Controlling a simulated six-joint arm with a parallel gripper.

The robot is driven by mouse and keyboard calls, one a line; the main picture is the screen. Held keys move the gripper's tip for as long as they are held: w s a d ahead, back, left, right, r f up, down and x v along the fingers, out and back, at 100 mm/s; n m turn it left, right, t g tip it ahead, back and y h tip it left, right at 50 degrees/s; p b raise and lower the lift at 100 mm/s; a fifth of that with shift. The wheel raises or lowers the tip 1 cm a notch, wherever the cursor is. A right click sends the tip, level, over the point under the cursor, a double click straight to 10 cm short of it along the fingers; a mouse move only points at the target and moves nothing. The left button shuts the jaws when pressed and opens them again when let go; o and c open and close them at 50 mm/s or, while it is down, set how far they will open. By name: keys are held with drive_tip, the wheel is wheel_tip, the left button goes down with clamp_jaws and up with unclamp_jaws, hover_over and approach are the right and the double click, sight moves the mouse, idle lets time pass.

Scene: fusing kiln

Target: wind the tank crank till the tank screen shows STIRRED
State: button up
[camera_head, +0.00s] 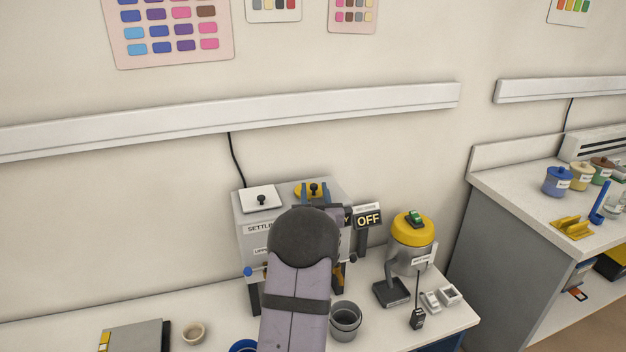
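The settling tank (246,226) is a grey box on the bench, its front largely hidden behind my arm. On its top, at the right, is a yellow round part with an upright black knob (314,187); I cannot tell whether this is the crank. My gripper (317,190) is over the tank top, its two blue fingers apart on either side of the knob; contact is unclear. A dark screen (368,220) reading OFF stands right of the tank; whose screen it is I cannot tell. A lone letter Y shows left of it, the rest hidden.
A white lid (261,199) with a black knob covers the tank's left top. A yellow-topped mixer (412,245) stands to the right. The wall has a long white rail (230,120).

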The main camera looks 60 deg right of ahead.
sight(314, 184)
drive_tip(key=shift+p+x, duration=1.1)
drive_tip(key=shift+x, duration=2.2)
clamp_jaws()
